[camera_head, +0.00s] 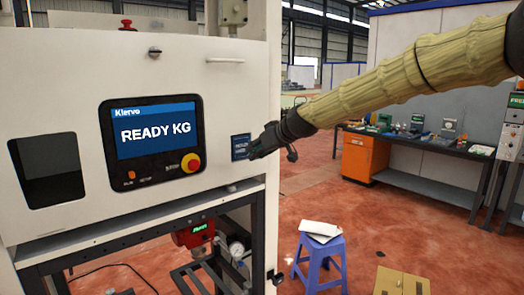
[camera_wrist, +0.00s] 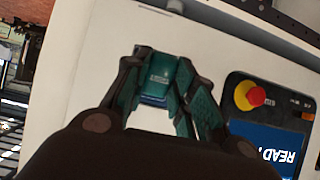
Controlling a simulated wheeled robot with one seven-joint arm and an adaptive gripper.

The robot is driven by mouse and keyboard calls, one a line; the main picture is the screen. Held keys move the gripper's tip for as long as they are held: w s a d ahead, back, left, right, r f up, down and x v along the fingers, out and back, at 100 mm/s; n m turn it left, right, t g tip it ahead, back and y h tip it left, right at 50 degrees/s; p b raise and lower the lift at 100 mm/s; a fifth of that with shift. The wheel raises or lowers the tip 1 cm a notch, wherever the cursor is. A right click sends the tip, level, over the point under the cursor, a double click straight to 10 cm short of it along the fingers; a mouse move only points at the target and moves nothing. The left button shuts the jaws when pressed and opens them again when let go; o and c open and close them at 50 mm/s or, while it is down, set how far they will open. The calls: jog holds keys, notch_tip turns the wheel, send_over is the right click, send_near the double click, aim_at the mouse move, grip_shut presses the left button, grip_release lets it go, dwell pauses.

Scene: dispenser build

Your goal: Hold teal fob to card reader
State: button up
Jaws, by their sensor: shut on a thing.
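The card reader (camera_head: 240,147) is a small dark blue panel with pale lettering on the right part of the white machine front. My gripper (camera_head: 256,152) is right at its right edge in the head view, fingers pointing toward the panel. In the wrist view, my gripper (camera_wrist: 158,88) is shut on the teal fob (camera_wrist: 156,72), which sits between the fingertips close to the white face. The gripper hides most of the reader there. Whether the fob touches the reader I cannot tell. In the head view the fob is too small and hidden to make out.
A blue stool (camera_head: 318,262) and an open carton (camera_head: 402,283) stand on the red floor to the right.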

jog(key=shift+w+a+p, duration=0.35)
jog(key=shift+w+a, duration=0.2)
jog(key=shift+w, duration=0.25)
jog(key=shift+w+a+p, duration=0.3)
jog(key=shift+w+a, duration=0.25)
jog(key=shift+w, duration=0.2)
jog(key=shift+s+d+f+b, duration=0.1)
jog(key=shift+s+d+b, duration=0.25)
jog(key=shift+s, duration=0.1)
jog(key=s+d+b, duration=0.2)
jog(key=s+d, duration=0.3)
jog(key=s, duration=0.2)
jog(key=shift+b, duration=0.3)
